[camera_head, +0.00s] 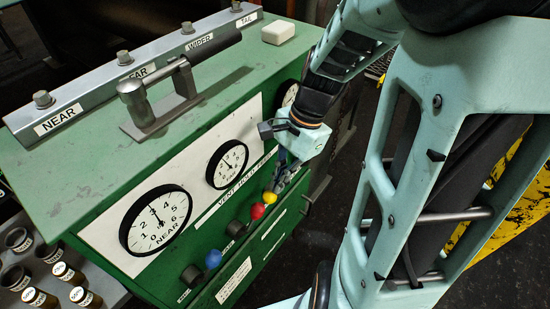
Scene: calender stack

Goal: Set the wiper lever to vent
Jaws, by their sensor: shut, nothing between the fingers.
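A green console (90,180) carries a row of levers on its front panel, under a strip (228,195) reading "VENT HOLD" and a partly hidden word. The levers end in a blue knob (213,258), a red knob (257,211) and a yellow knob (270,197). No readable label beside them tells which is the wiper lever. A "WIPER" label (199,42) sits on the grey rail on top. My gripper (277,186) is shut and empty, its tips right by the yellow knob; I cannot tell whether they touch. My gripper hides the panel's far end.
Round gauges (155,219) line the panel above the levers. A dark-gripped handle (215,46) on a metal bracket and a white block (278,32) are on the console top. Several capped cylinders (40,299) stand at lower left. Yellow-black flooring (528,215) is at right.

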